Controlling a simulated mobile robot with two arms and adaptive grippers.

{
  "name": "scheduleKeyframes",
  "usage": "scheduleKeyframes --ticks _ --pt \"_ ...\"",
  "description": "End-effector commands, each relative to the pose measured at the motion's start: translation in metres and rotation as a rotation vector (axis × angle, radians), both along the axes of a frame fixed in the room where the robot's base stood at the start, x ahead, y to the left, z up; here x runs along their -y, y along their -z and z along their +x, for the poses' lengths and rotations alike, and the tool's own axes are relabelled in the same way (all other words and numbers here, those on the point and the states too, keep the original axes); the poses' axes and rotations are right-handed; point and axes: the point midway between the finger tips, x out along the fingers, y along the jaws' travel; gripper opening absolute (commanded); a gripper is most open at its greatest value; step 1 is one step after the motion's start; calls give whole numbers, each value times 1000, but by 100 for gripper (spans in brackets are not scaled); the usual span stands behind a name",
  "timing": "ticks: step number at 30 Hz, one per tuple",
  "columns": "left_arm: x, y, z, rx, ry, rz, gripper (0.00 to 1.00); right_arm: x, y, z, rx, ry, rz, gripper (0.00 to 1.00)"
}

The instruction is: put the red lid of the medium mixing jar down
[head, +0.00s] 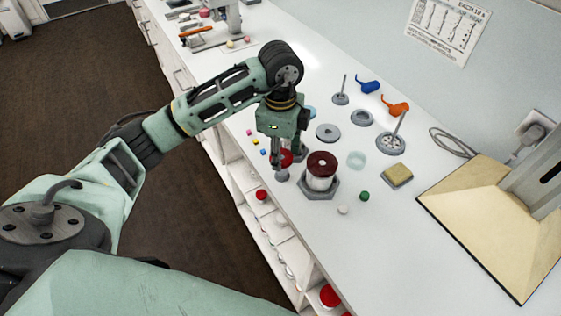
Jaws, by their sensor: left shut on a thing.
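My left gripper (281,170) points down over the white counter, just left of a jar in a grey hexagonal holder. It is shut on a red lid (287,157), which shows partly behind the fingers. The fingers hide much of the lid, and I cannot tell whether it touches the counter. The jar (320,181) stands upright with a dark red top (322,163); I cannot tell whether that is a cover or its contents. My right gripper is not in view.
A clear ring (356,160), a sponge (398,176), a green piece (364,196) and a white piece (343,210) lie right of the jar. Grey discs, a blue piece (369,86) and an orange piece (396,106) lie behind.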

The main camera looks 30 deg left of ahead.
Motion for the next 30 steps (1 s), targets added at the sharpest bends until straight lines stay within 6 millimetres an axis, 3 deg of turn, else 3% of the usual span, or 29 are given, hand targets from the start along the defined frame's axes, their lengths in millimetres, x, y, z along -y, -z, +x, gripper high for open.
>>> scheduleKeyframes --ticks 9,14,30 --pt "0 37 -1 -1 1 0 29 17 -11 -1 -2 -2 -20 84" --pt "0 41 0 1 3 -1 29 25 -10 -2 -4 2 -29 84" --pt "1 53 0 1 2 -1 29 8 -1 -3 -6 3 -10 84"
